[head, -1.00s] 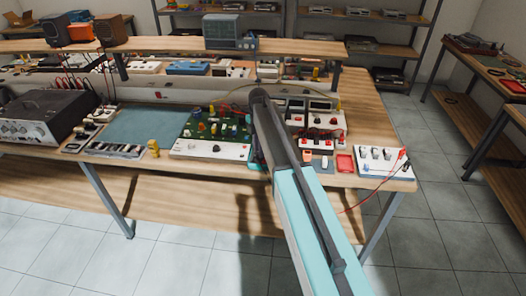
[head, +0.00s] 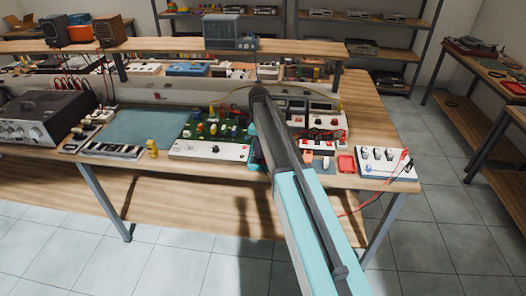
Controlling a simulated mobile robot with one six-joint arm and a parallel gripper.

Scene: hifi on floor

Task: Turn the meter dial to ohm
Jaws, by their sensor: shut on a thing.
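My arm (head: 300,215) reaches up from the bottom of the head view to the workbench (head: 215,178). Its far end covers part of the bench just right of the green circuit board (head: 232,131). My gripper's fingers are hidden behind the arm, and so is whatever they touch. Panel units with dark displays (head: 320,106) show just right of the arm's end. I cannot tell which thing is the meter, and no dial marked ohm can be read.
A white switch box (head: 403,168) with red leads and a red tray (head: 346,164) are at the bench's right end. A dark-topped instrument (head: 40,112) and a blue-green mat (head: 145,127) are at left. A raised shelf (head: 170,45) runs behind. Tiled floor is clear at right.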

